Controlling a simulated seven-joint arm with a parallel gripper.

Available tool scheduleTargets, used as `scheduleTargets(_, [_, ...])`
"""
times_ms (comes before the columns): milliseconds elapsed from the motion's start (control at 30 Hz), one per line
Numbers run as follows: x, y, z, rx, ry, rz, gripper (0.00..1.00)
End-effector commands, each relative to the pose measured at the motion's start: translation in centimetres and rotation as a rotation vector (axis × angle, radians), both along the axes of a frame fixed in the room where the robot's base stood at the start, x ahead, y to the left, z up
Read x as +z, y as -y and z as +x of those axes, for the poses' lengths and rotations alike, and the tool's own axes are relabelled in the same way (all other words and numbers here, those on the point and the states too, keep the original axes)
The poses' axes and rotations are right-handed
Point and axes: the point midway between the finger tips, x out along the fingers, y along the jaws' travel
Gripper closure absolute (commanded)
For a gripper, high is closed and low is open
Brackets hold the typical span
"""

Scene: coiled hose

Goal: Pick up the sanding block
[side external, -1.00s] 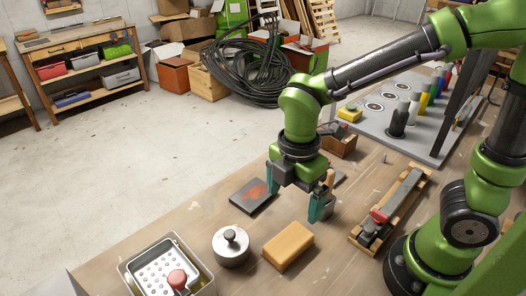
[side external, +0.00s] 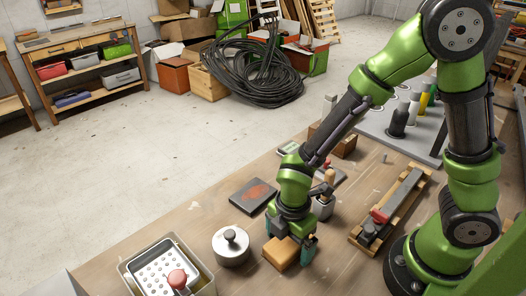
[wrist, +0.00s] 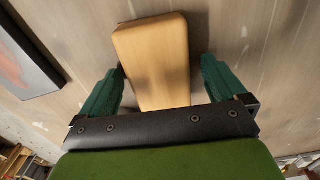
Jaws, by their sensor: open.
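The sanding block appears to be the tan, round-edged block (side external: 281,255) on the wooden table, near the front. In the side view my gripper (side external: 290,245) is down over it, with one teal finger on each side. In the wrist view the block (wrist: 153,50) lies between the two open fingers (wrist: 160,72). The left finger is very close to it, while a small gap shows on the right. I cannot tell whether a finger touches it. My gripper hides part of its top in the side view.
A round metal pot with a lid (side external: 231,248) stands just left of the block. A grey bin with a perforated tray (side external: 133,267) is farther left. A dark plate with an orange patch (side external: 252,197) lies behind. A wooden-framed tool (side external: 396,205) lies to the right.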

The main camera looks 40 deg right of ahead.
Motion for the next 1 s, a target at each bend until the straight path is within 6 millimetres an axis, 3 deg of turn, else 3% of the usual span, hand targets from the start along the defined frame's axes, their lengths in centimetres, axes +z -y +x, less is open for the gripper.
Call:
scheduleTargets(233, [-0.1, 0.0, 0.0, -0.001, 0.001, 0.0, 0.04])
scheduleTargets(600, [-0.1, 0.0, 0.0, -0.001, 0.001, 0.0, 0.6])
scheduleTargets(867, [0.1, 0.0, 0.1, -0.001, 0.002, 0.001, 0.61])
scheduleTargets(1000, [1.8, 0.0, 0.2, -0.002, 0.007, 0.003, 0.61])
